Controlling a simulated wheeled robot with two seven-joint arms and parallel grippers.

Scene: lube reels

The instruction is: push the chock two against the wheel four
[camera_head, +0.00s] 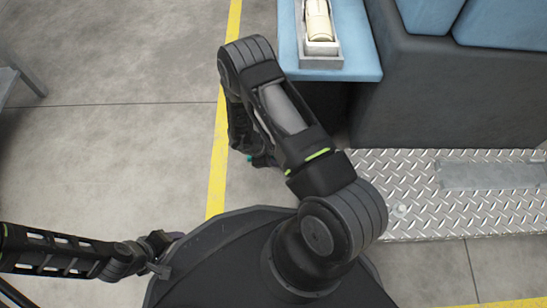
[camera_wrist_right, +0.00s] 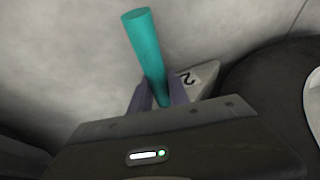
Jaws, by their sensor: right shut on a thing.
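My right gripper (camera_wrist_right: 160,95) is shut on the teal upright handle of chock two (camera_wrist_right: 152,60) in the right wrist view. A pale face of the chock marked "2" (camera_wrist_right: 189,78) shows low, just behind the fingers. A dark rounded tire (camera_wrist_right: 265,80), with no number visible, stands close at the right; whether the chock touches it is hidden. In the head view my right arm hides most of its gripper, and only a bit of teal handle (camera_head: 249,158) shows. My left gripper (camera_head: 158,254) is at the lower left, away from the chock; its jaw state is unclear.
A blue-topped bench (camera_head: 355,45) holds a grey tray (camera_head: 322,62) with a cream cylinder. A dark block with blue cushions (camera_head: 425,100) and a metal tread-plate step (camera_head: 410,190) stand at the right. A yellow floor line (camera_head: 217,175) runs through open concrete floor at the left.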

